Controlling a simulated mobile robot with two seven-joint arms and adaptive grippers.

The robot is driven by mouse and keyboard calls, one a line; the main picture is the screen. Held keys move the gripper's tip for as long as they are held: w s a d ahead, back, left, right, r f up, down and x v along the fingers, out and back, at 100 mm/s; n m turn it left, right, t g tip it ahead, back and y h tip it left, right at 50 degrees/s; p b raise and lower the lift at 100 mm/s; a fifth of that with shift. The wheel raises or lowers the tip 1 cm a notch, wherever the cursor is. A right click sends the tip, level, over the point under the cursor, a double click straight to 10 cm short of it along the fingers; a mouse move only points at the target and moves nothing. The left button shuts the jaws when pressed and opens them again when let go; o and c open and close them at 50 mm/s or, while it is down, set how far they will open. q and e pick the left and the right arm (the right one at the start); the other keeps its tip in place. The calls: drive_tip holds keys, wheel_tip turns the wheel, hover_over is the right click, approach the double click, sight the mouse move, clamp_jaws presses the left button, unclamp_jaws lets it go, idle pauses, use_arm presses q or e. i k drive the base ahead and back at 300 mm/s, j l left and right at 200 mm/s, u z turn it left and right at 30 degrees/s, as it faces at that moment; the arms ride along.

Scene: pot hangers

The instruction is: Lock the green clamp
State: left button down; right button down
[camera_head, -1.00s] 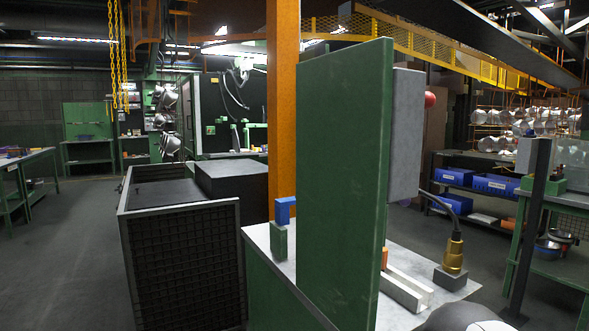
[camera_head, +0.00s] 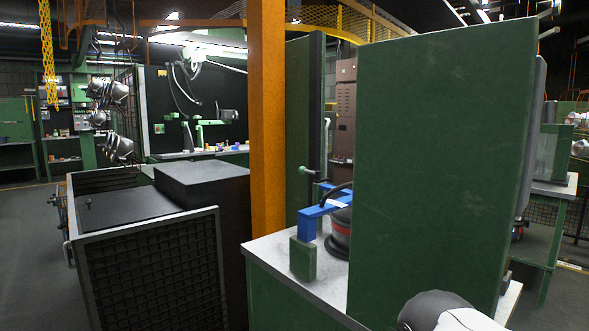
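A clamp stands on the light worktop (camera_head: 272,252) behind the large green panel. It has a green base block (camera_head: 303,259), a blue arm (camera_head: 318,212) reaching right, and a green knob (camera_head: 303,170) behind it. I cannot tell whether the clamp is locked. The green panel (camera_head: 440,170) hides the worktop's right part. A rounded white and dark part of my own arm (camera_head: 440,310) shows at the bottom edge, in front of the panel. Neither gripper is in view.
An orange post (camera_head: 267,130) rises behind the worktop's left end. A black mesh crate (camera_head: 155,270) stands left of the worktop, with a black box (camera_head: 200,183) behind it. Open floor (camera_head: 30,240) lies at the far left. A dark round device (camera_head: 340,232) sits beside the clamp.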

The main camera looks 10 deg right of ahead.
sight(303, 171)
drive_tip(key=i+j+z, duration=0.1)
drive_tip(key=i+j, duration=0.15)
drive_tip(key=i+j+z, duration=0.1)
drive_tip(key=j, duration=0.35)
drive_tip(key=i+j, duration=0.35)
drive_tip(key=z, duration=0.05)
